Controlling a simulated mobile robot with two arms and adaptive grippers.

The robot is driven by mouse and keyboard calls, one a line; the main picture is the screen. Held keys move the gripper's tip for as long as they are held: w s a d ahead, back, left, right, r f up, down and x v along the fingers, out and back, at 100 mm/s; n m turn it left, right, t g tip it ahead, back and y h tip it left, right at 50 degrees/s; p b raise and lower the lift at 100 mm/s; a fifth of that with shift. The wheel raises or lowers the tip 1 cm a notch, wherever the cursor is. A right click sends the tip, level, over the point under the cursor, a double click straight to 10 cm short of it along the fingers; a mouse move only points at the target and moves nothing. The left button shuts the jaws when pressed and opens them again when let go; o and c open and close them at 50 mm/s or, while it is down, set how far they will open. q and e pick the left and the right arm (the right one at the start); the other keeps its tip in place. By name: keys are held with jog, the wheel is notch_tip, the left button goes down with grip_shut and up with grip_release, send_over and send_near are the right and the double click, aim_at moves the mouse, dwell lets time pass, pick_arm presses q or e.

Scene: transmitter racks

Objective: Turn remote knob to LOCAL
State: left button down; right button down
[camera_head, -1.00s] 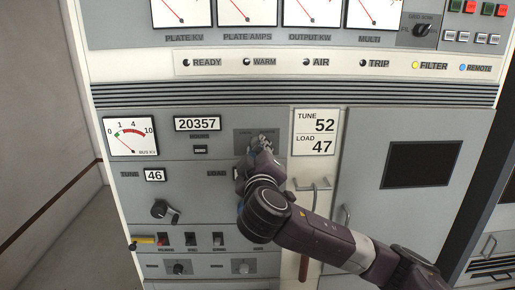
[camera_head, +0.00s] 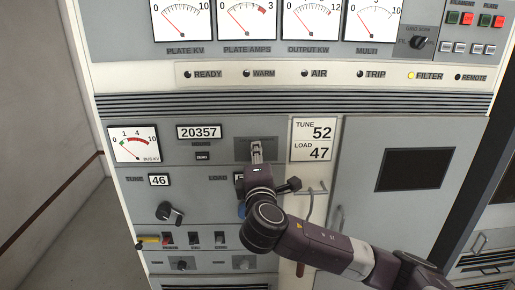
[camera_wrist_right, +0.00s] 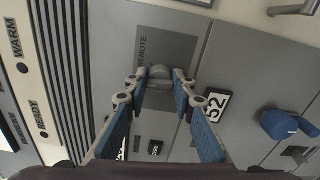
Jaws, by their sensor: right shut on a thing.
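The remote knob (camera_wrist_right: 160,72) is a small grey knob on a darker grey plate marked REMOTE (camera_wrist_right: 150,38) in the right wrist view. My right gripper (camera_head: 257,150) is at this plate in the head view, with its fingers on either side of the knob and shut on it. In the head view the gripper hides most of the knob, and its exact pointing direction cannot be told. The REMOTE lamp (camera_head: 458,76) at the top right is dark. My left gripper is not in view.
A TUNE/LOAD card (camera_head: 313,139) is right of the plate. Below it a cabinet handle (camera_head: 311,200) stands out near my right arm. A black TUNE knob (camera_head: 170,212) and several switches (camera_head: 194,239) are lower left. The FILTER lamp (camera_head: 411,75) is yellow.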

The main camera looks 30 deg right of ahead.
jog(key=shift+f+n+p, duration=0.1)
jog(key=shift+n+p, duration=1.65)
jog(key=shift+n, duration=1.95)
jog(key=c, duration=1.6)
grip_release()
jog(key=shift+a, duration=0.1)
